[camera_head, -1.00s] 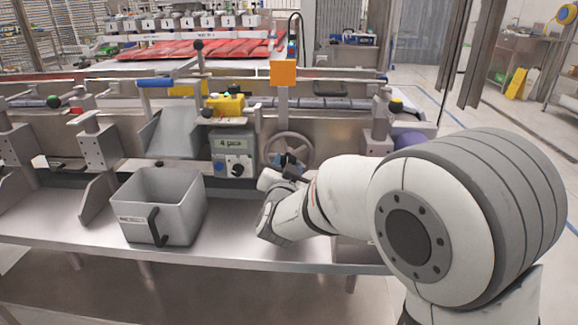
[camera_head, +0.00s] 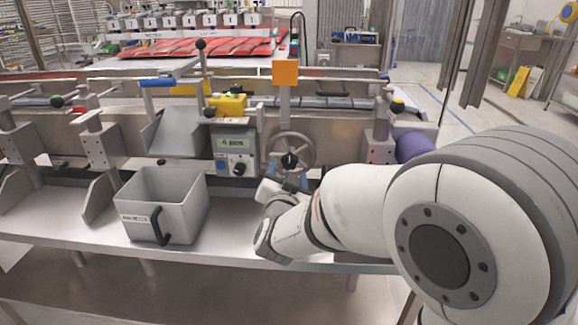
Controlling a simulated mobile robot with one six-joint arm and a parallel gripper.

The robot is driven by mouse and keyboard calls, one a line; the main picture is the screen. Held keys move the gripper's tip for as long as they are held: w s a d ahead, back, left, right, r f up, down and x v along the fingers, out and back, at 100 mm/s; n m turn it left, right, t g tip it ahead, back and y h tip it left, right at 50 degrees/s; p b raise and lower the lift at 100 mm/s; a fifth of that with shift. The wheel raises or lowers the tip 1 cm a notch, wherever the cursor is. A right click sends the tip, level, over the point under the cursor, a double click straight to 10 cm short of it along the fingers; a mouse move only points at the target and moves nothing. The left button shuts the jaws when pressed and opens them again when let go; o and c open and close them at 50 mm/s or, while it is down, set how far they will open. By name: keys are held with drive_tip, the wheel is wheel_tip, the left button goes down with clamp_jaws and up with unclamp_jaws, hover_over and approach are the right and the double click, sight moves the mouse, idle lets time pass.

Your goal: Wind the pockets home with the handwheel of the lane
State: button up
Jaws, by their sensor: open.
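The grey handwheel (camera_head: 311,149) stands on the front of the machine, right of the control box. Its spokes show, and a black knob (camera_head: 289,160) sits in front of its lower left part. My gripper (camera_head: 290,181) is open, with bluish fingers just below the knob at the lower edge of the wheel. It appears empty; whether a fingertip touches the knob or the rim cannot be told. The pockets of the lane cannot be made out clearly.
A grey bin (camera_head: 160,205) stands on the steel shelf (camera_head: 65,220). A purple roll (camera_head: 413,147) is right of the wheel, behind my arm. An orange plate (camera_head: 285,73) rises above.

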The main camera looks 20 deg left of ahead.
drive_tip(key=v, duration=0.3)
drive_tip(key=shift+s+d, duration=0.1)
drive_tip(key=shift+s, duration=0.25)
drive_tip(key=d+r+n+g+p, duration=0.2)
drive_tip(key=d+r+g+p, duration=0.4)
drive_tip(key=d+r+p, duration=0.6)
drive_tip(key=s+d+r+g+h+p, duration=0.2)
drive_tip(key=s+d+r+g+p, duration=0.1)
drive_tip(key=s+d+p, duration=0.4)
drive_tip(key=s+d+r+g+h+p, duration=0.2)
drive_tip(key=s+d+r+g+p, duration=0.2)
drive_tip(key=s+d+p, duration=0.3)
drive_tip(key=s+d+g, duration=0.1)
drive_tip(key=s+d, duration=0.4)
drive_tip(key=d, duration=0.3)
drive_tip(key=shift+s+g, duration=0.2)
drive_tip(key=shift+g, duration=0.2)
drive_tip(key=shift+d+r, duration=0.1)
drive_tip(key=shift+r, duration=0.05)
